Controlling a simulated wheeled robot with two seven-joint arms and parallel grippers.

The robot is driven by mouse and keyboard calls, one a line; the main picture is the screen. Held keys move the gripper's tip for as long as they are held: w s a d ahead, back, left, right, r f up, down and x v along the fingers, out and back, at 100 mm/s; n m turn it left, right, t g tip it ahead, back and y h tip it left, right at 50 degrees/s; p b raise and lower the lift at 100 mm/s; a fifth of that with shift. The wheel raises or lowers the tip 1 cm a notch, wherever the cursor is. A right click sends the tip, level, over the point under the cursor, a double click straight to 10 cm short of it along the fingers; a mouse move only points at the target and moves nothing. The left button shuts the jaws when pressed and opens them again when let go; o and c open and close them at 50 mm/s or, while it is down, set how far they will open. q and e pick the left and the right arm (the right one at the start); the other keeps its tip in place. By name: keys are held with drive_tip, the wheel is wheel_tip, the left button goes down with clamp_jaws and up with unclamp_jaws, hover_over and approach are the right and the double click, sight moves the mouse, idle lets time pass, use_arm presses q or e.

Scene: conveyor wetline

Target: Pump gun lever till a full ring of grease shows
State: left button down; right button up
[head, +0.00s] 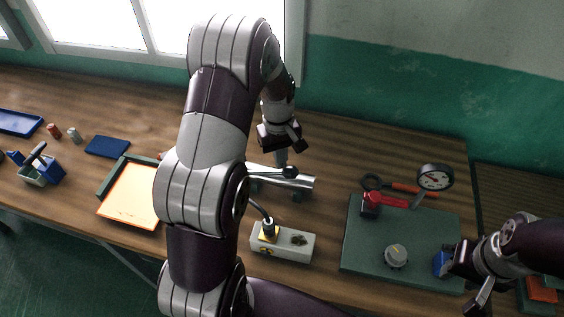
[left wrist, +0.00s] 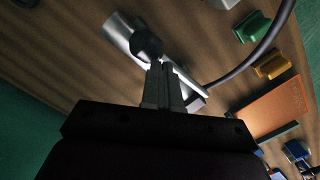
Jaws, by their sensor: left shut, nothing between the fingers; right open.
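The silver grease gun (head: 304,182) lies on the bench, partly hidden behind my left arm. Its lever has a dark round knob (head: 290,172), also seen in the left wrist view (left wrist: 147,42). My left gripper (head: 281,158) points down right by the knob, its fingers shut with nothing between them; I cannot tell if they touch the lever. A dark hose (head: 259,208) runs to a yellow-and-black fitting on a pale grey block (head: 291,254). A dark greenish patch (head: 299,240) shows on the block's top. My right gripper (head: 463,277) is open, at the green board's right edge.
A blue block (head: 440,263) is beside my right gripper.

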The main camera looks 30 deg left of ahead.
use_arm(q)
drive_tip(key=shift+a+f, duration=0.1)
drive_tip(key=shift+f, duration=0.35)
drive_tip(key=shift+r, duration=0.1)
drive_tip(key=shift+w+a+r+p, duration=0.25)
drive_tip(key=shift+w+a+p, duration=0.2)
drive_tip(key=shift+w+a, duration=0.1)
drive_tip(key=shift+w+a+r+p, duration=0.25)
drive_tip(key=shift+w+a+p, duration=0.2)
drive_tip(key=shift+w+a, duration=0.1)
drive_tip(key=shift+s, duration=0.1)
wheel_tip(320, 180, up, 13)
drive_tip(key=a+p, duration=0.1)
drive_tip(key=p, duration=0.4)
drive_tip(key=shift+w+f, duration=0.15)
drive_tip(key=shift+w, duration=0.3)
